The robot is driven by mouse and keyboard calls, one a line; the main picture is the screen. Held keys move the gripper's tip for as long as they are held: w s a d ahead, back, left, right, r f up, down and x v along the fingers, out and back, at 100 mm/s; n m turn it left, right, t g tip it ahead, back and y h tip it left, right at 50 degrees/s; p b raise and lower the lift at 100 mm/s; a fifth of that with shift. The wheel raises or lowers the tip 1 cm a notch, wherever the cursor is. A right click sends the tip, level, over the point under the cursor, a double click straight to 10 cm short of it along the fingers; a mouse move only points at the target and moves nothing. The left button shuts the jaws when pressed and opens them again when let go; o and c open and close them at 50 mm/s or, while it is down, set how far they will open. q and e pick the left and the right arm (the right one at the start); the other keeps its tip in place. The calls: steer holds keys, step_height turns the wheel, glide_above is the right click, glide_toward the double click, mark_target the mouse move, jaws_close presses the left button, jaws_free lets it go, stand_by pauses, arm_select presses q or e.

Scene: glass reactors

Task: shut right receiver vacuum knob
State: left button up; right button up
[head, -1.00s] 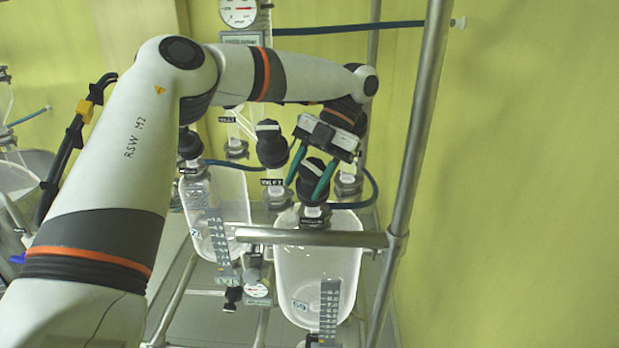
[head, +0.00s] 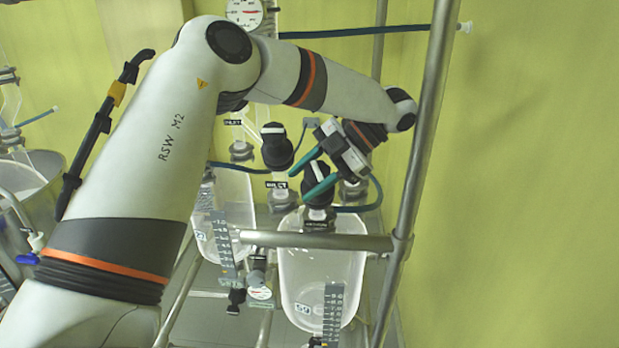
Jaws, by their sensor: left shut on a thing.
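The right receiver (head: 322,268) is a clear glass vessel with a measuring strip, behind a steel crossbar. Its black vacuum knob (head: 317,173) stands on top, above a small dark label that seems to read VACUUM. My left gripper (head: 299,186) has its two green fingers on either side of this knob and is shut on it. The fingers point left and slightly down, and the near finger hides part of the knob. My right gripper is out of view.
Another black knob (head: 277,146) stands close to the left of the fingertips. The left receiver (head: 233,207) is partly behind my arm. A steel upright post (head: 422,150) stands close right of my wrist, and the crossbar (head: 310,240) runs below the knob. A blue hose passes behind.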

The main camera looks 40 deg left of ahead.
arm_select(q)
steer(key=shift+f, duration=0.3)
steer(key=o, duration=0.9)
steer(key=shift+o, duration=0.5)
steer(key=shift+r, duration=0.1)
